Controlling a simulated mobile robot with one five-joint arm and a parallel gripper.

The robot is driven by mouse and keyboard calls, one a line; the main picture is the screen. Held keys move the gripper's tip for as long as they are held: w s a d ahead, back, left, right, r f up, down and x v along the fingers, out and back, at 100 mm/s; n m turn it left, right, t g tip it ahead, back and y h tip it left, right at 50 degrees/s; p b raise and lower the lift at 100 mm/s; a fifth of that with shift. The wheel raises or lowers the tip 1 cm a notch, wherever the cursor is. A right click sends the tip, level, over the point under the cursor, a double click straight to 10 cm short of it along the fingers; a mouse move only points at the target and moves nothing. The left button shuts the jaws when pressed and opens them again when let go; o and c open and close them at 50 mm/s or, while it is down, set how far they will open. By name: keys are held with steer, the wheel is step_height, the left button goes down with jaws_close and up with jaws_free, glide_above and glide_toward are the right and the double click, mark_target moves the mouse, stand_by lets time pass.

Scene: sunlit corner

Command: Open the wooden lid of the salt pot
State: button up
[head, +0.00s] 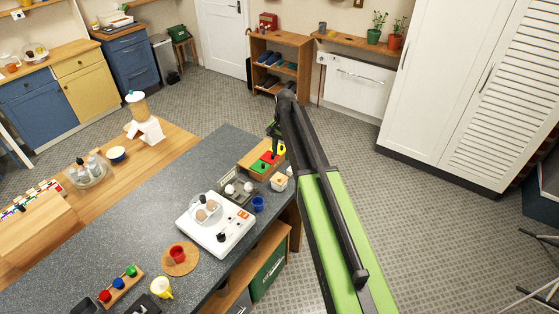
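A small cream pot with a tan, wood-coloured top (278,182), which looks like the salt pot, stands at the right edge of the dark grey counter (150,205). Its top appears closed, but it is too small to be sure. My gripper (274,146) hangs at the end of my arm above the wooden tray with coloured pieces, behind the pot in the picture and apart from it. The fingers are dark and partly hidden by my arm, so their opening is unclear.
The wooden tray (249,158) holds red, green and yellow pieces. Open floor (420,225) lies to the right.

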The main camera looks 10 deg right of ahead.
mark_target(280, 178)
steer(key=f+b, duration=0.4)
steer(key=b, duration=0.1)
steer(key=f+b, duration=0.5)
steer(key=b, duration=0.1)
steer(key=f+b, duration=0.5)
steer(key=shift+w+a+f, duration=0.1)
steer(key=shift+w+a, duration=0.2)
steer(key=shift+a, duration=0.05)
jaws_close()
steer(key=shift+d, duration=0.1)
stand_by(0.9)
